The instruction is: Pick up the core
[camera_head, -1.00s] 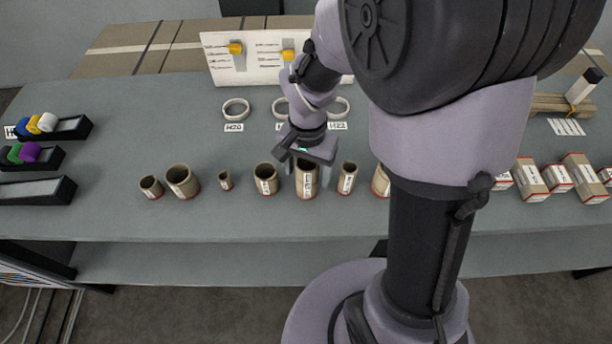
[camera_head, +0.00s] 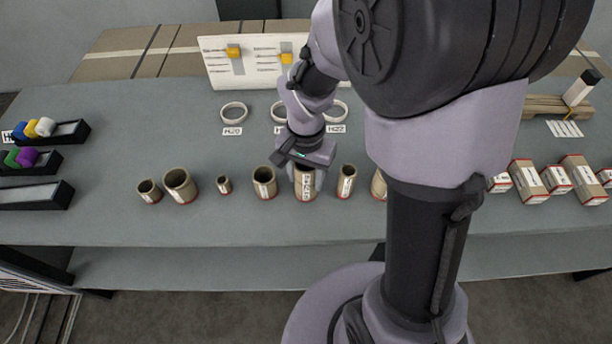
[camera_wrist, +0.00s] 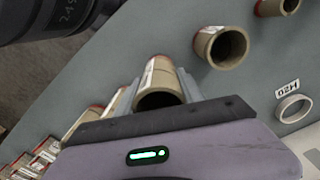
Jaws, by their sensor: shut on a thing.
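The core (camera_head: 305,186) is a brown cardboard tube with a white label and a red lower edge. It stands upright on the grey table in the row of cores. My gripper (camera_head: 304,172) is over it from above, with its fingers on either side of the tube. In the wrist view, the core (camera_wrist: 160,86) shows its open end between the fingers of my gripper (camera_wrist: 158,90), which is shut on it. I cannot tell whether its base is clear of the table.
Other cores stand close by: one to the left (camera_head: 264,183) and a slimmer one to the right (camera_head: 346,181). White rings (camera_head: 234,113) lie behind. Black trays (camera_head: 40,195) are at the left and boxes (camera_head: 527,181) at the right. The table's front strip is clear.

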